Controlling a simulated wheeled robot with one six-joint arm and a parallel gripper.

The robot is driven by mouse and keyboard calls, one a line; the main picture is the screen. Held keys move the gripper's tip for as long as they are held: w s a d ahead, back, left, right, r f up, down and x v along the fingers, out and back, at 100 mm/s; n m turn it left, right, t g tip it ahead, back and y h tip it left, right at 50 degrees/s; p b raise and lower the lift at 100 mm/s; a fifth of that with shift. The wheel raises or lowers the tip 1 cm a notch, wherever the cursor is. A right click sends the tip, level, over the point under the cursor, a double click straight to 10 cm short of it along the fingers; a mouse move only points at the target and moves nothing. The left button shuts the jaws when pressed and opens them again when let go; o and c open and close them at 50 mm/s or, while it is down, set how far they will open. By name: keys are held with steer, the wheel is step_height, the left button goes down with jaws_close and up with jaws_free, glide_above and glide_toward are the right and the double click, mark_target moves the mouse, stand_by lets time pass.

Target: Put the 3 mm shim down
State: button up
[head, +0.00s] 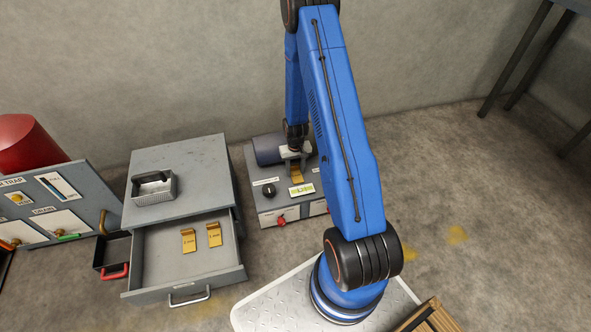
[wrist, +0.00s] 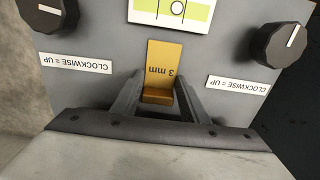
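The gold 3 mm shim (wrist: 163,62) is a flat plate with a bent lip, and the lip sits between my gripper's fingers (wrist: 157,88). The fingers look closed against both sides of the lip. In the head view my gripper (head: 294,151) is over the grey machine with the motor, and the shim (head: 297,174) shows just below it. I cannot tell whether the shim touches the machine's top. Two other gold shims, marked 2 mm (head: 188,241) and 1 mm (head: 214,234), lie in the open drawer (head: 165,272).
The grey machine (head: 262,203) has a level vial (head: 301,189) and black knobs (wrist: 280,44) labelled "clockwise = up". A metal basket (head: 154,188) stands on the drawer cabinet (head: 198,160). A grey panel with gauges (head: 50,208) stands left. The drawer has bare floor around its shims.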

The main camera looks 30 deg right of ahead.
steer(key=shift+o, duration=1.4)
steer(key=shift+r, duration=0.15)
step_height(320, 180, up, 12)
step_height(320, 180, up, 16)
steer(key=f+t, duration=0.1)
glide_above(295, 173)
steer(key=s+a, duration=0.3)
steer(key=a, duration=0.2)
steer(key=s+a+r+n+t, duration=0.1)
steer(key=s+a+r, duration=0.1)
steer(key=s+r, duration=0.35)
steer(key=s+a+r+n, duration=0.1)
steer(key=s+a+r, duration=0.15)
steer(key=r, duration=0.55)
steer(key=s+a+r+t, duration=0.1)
steer(key=s+a+r, duration=0.1)
steer(key=s+r, duration=0.2)
steer(key=s+a+r+t, duration=0.1)
steer(key=s+r, duration=0.3)
steer(key=s, duration=0.6)
steer(key=s+a+r+n, duration=0.1)
steer(key=s+a+r, duration=0.2)
steer(key=s, duration=0.4)
steer(key=shift+a+r+t, duration=0.35)
steer(key=shift+r+t, duration=0.05)
